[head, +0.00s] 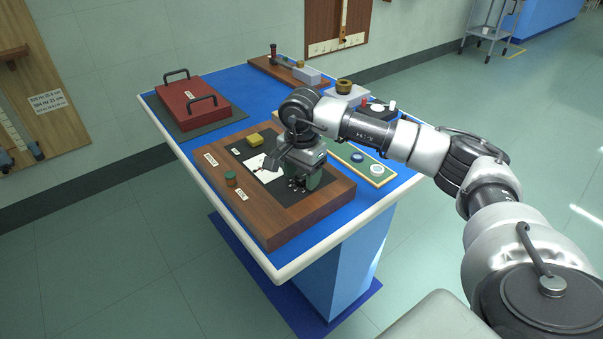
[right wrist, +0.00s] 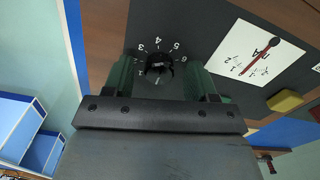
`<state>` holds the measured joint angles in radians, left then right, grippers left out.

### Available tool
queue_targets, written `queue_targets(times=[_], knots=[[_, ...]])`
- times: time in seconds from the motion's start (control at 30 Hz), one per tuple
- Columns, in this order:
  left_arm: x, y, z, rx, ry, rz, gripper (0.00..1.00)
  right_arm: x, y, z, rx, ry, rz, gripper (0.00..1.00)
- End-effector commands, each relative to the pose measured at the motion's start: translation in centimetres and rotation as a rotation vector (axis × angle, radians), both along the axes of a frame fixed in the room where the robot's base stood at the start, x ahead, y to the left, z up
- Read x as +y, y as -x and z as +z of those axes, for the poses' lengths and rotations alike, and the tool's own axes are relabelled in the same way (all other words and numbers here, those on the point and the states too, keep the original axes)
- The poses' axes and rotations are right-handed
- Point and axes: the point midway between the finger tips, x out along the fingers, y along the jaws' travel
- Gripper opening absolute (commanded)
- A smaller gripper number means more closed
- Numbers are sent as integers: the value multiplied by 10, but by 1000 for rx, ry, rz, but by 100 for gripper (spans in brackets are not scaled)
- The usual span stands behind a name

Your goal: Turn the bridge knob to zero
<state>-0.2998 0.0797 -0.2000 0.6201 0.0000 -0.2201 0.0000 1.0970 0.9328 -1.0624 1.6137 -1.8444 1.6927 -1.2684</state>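The black bridge knob (right wrist: 160,68) shows in the right wrist view, on a dark panel with white numbers around it. A small pale mark shows near its lower edge; I cannot tell exactly which number it points to. My right gripper (head: 303,182) is over the panel of the wooden-framed board (head: 300,213), pointing down. Its green fingers are on either side of the knob, with gaps visible. The arm and gripper hide the knob in the head view. A white meter card (right wrist: 256,54) with a red needle is beside the knob. My left gripper is not in view.
On the blue table (head: 222,82) are a red case (head: 193,100) with black handles, a yellow block (head: 255,140), a green-topped terminal (head: 231,179), and a green strip (head: 376,179) with round parts. More apparatus stands at the back. The near white edge is clear.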

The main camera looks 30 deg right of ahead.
Motion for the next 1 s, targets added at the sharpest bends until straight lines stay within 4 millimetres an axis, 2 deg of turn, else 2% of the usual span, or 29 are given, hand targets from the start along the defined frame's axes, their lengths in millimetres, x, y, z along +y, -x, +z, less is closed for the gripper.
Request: queue_targets(times=[0.2,0.33,0.73,0.83,1.0], knots=[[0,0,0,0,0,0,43,0,0,-1,2,1,-1,57],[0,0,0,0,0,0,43,0,0,8,1,0,0,57],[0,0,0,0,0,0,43,0,0,83,-3,-1,0,57],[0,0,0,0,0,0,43,0,0,97,-1,0,0,57],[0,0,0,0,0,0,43,0,0,107,1,-1,0,57]])
